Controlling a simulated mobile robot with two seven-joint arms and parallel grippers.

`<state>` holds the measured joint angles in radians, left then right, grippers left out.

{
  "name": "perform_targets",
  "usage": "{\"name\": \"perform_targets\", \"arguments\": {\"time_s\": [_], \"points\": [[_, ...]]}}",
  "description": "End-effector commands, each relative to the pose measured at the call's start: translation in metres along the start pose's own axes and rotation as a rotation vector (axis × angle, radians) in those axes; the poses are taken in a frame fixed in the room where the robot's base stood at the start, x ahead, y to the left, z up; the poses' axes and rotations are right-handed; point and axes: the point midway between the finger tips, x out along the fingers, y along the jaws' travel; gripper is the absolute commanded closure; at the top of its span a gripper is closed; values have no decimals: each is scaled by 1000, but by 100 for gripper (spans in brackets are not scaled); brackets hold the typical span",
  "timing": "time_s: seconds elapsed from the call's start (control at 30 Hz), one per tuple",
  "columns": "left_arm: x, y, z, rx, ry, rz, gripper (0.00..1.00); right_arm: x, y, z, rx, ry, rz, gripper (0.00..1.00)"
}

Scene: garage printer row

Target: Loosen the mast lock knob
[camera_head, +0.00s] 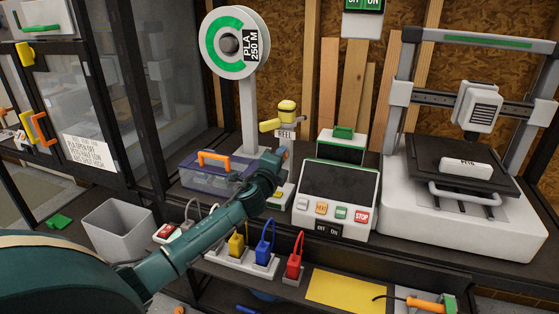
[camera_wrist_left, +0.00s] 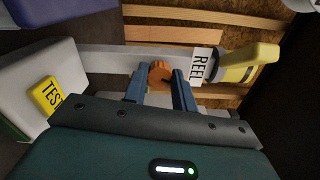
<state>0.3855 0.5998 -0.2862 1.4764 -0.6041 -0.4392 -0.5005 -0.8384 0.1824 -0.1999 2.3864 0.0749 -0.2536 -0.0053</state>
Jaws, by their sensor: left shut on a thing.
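The mast lock knob (camera_wrist_left: 160,73) is a small orange knob on a grey mast (camera_wrist_left: 100,57), which runs sideways across the left wrist view. My left gripper (camera_wrist_left: 160,80) has its two blue-grey fingers shut on the knob, one on each side. A white label reading REEL (camera_wrist_left: 201,66) and a yellow part (camera_wrist_left: 248,65) sit at the mast's right end there. In the head view my left gripper (camera_head: 279,158) reaches the short post under the yellow top (camera_head: 287,107), and the knob is mostly hidden by it. My right gripper is not in view.
A yellow TEST button (camera_wrist_left: 46,95) is on the base near the gripper. Left of my arm stands a lidded box with an orange handle (camera_head: 213,157); right is a control panel (camera_head: 337,190). A PLA spool (camera_head: 229,42) stands behind; a printer (camera_head: 455,200) is far right.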

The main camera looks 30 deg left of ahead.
Motion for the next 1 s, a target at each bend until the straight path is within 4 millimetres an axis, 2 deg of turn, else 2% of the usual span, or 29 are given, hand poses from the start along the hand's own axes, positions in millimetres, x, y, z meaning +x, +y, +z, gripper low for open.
{"name": "perform_targets", "arguments": {"time_s": [0.4,1.0], "points": [[0,1,0,-288,-1,1,96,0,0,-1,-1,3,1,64],[0,1,0,-380,0,1,96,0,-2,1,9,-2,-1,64]]}}
